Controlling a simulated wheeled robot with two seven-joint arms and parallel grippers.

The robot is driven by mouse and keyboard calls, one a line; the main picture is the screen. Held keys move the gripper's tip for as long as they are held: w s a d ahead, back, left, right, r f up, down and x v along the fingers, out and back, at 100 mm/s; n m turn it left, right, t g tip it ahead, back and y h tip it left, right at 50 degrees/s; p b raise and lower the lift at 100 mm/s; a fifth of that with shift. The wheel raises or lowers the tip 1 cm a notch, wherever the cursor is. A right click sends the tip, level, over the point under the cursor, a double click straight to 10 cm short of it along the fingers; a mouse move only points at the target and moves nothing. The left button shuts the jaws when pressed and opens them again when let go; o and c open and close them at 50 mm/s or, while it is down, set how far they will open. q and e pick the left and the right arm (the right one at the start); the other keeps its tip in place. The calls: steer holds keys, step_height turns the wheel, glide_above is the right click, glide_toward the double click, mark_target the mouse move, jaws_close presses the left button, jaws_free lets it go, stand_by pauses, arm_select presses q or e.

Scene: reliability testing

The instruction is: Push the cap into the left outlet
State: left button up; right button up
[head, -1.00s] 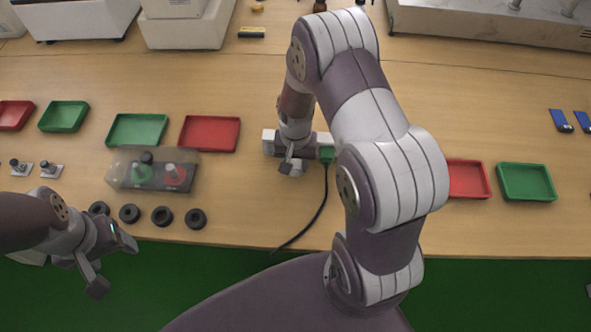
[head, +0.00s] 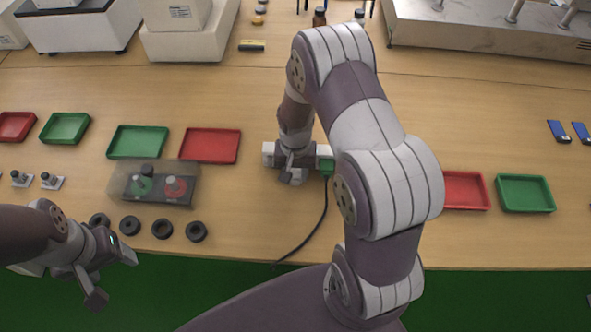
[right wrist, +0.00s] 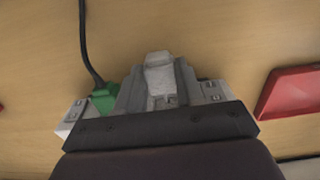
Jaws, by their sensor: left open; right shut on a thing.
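A white and grey outlet strip (head: 268,154) lies on the table, left of my right forearm. A green plug (head: 326,165) with a black cable sits at its right end. My right gripper (head: 291,176) is over the middle of the strip, shut on a pale block that seems to be the cap. In the right wrist view the pale cap (right wrist: 159,74) shows between the grey fingers. The strip (right wrist: 212,92) shows beside them with socket holes, and the green plug (right wrist: 104,98) is at left. The fingers hide how deep the cap sits. My left gripper (head: 110,278) is open and empty at the front edge.
Red (head: 210,146) and green (head: 137,142) trays lie at left, and another red (head: 464,190) and green (head: 525,193) pair at right. A clear-covered button box (head: 153,186) and several black rings (head: 162,229) lie near my left gripper. The black cable (head: 318,222) runs to the front edge.

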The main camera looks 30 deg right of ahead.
stand_by(0.6)
steer(key=shift+w+d, duration=0.15)
steer(key=shift+w, duration=0.1)
steer(key=shift+w+d, duration=0.2)
steer(key=shift+w, duration=0.15)
steer(key=shift+p, duration=0.5)
stand_by(0.8)
steer(key=shift+w+d, duration=0.3)
steer(key=shift+w, duration=0.2)
steer(key=shift+p, duration=0.3)
stand_by(1.0)
steer(key=shift+w+d, duration=0.25)
steer(key=shift+w, duration=0.15)
stand_by(0.5)
